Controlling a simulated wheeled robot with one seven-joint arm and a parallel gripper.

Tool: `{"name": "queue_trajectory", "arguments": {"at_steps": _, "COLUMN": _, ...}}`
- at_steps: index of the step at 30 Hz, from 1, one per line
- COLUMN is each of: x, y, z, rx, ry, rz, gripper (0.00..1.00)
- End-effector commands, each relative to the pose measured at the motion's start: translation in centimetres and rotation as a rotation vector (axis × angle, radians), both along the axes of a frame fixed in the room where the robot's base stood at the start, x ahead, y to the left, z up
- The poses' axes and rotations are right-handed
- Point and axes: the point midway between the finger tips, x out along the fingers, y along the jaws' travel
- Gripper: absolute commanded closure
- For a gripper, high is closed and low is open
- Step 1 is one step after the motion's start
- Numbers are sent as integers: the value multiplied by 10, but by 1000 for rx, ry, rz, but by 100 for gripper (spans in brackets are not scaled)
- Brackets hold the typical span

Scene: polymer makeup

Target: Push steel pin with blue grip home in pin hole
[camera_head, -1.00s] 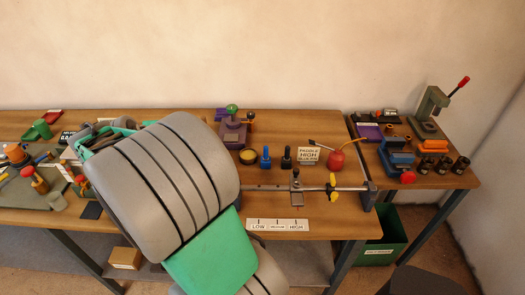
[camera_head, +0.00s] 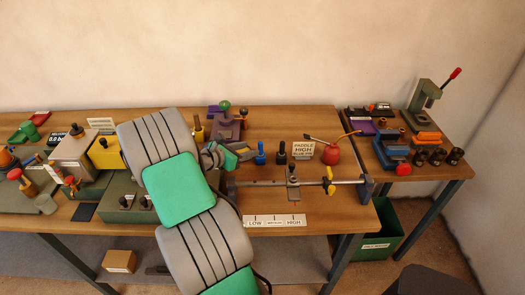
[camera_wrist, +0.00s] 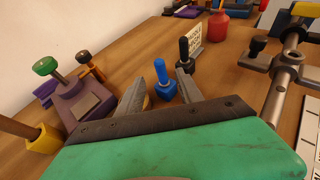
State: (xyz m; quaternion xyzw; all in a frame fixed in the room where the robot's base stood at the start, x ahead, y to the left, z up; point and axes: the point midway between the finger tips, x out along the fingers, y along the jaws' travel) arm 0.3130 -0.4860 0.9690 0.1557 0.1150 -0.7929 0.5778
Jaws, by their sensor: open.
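The pin with the blue grip (camera_head: 261,154) stands upright on the table, beside a similar black-gripped one (camera_head: 282,153). In the wrist view, the blue grip (camera_wrist: 161,72) shows between the two fingers of my gripper (camera_wrist: 163,76), a little beyond them; no contact is clear. The steel shank is hidden. My gripper (camera_head: 240,153) is open and empty, just left of the blue grip in the head view. A grey block on the rail (camera_wrist: 285,72) shows a round opening on its top; I cannot tell whether it is the pin hole.
A purple fixture (camera_wrist: 84,103) with a green knob stands left of the fingers. A red oil can (camera_head: 331,154) and a paddle sign (camera_head: 303,151) stand to the right.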

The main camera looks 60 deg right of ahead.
Motion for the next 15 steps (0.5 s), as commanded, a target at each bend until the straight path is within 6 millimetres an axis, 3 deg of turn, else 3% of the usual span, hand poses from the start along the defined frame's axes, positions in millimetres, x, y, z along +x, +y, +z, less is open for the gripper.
{"name": "queue_trajectory", "arguments": {"at_steps": 15, "x": -23, "y": -65, "z": -28, "rx": 1, "ry": -4, "rz": -5, "gripper": 57}}
